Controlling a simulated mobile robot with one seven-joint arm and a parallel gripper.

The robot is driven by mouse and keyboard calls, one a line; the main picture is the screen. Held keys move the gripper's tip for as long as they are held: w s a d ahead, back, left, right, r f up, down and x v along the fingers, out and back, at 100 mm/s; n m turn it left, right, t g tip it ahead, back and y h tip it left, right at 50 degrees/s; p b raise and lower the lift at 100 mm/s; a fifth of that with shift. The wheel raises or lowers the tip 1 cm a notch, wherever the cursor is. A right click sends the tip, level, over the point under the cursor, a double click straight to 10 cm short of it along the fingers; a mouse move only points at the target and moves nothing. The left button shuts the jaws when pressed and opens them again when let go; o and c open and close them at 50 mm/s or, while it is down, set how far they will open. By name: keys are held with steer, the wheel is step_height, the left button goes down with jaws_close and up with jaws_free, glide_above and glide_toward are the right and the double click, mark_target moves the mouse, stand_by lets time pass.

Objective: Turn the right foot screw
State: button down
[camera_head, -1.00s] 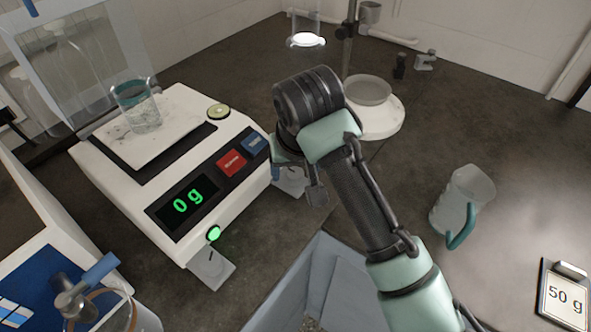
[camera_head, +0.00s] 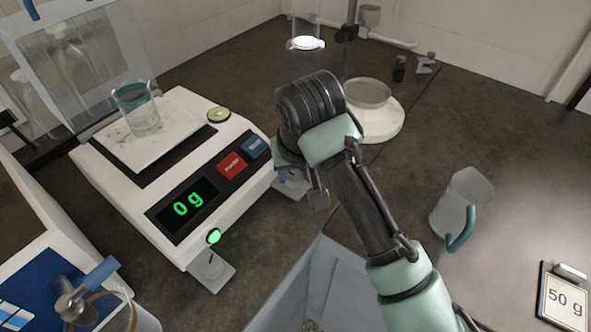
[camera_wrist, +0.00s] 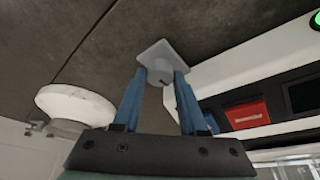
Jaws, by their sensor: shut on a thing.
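The white balance (camera_head: 110,180) shows a green "0 g" on its display (camera_head: 187,203). Its right foot screw (camera_wrist: 160,72) is a grey round knob on a square plate in the wrist view. In the head view, the right foot's plate (camera_head: 291,187) shows only in part, behind my arm. My gripper (camera_wrist: 160,82) has its two blue fingers on either side of the knob, shut on it. The left foot (camera_head: 212,270) stands free at the balance's front corner. A round bubble level (camera_head: 218,114) sits on the balance top; its bubble is too small to read.
A glass beaker (camera_head: 137,108) stands on the balance pan. A white round stand base with a dish (camera_head: 368,92) is behind my arm. A jug with a teal handle (camera_head: 463,205) and a "50 g" card (camera_head: 565,300) are at right. A grey-blue bin (camera_head: 310,285) is in front.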

steer(key=shift+r, duration=0.1)
steer(key=n+y+p, duration=0.1)
steer(key=n+p, duration=0.2)
steer(key=shift+d+r+n, duration=0.1)
steer(key=shift+n, duration=0.3)
steer(key=shift+w+n+g+y+p, duration=0.1)
steer(key=shift+n+g+y+p, duration=0.65)
steer(key=shift+n+p, duration=0.75)
steer(key=shift+f+n, duration=0.2)
steer(key=shift+n, duration=0.3)
steer(key=shift+b, duration=0.3)
steer(key=shift+c, duration=2.2)
jaws_free()
steer(key=shift+d, duration=0.1)
steer(key=p+v, duration=0.1)
steer(key=v, duration=1.2)
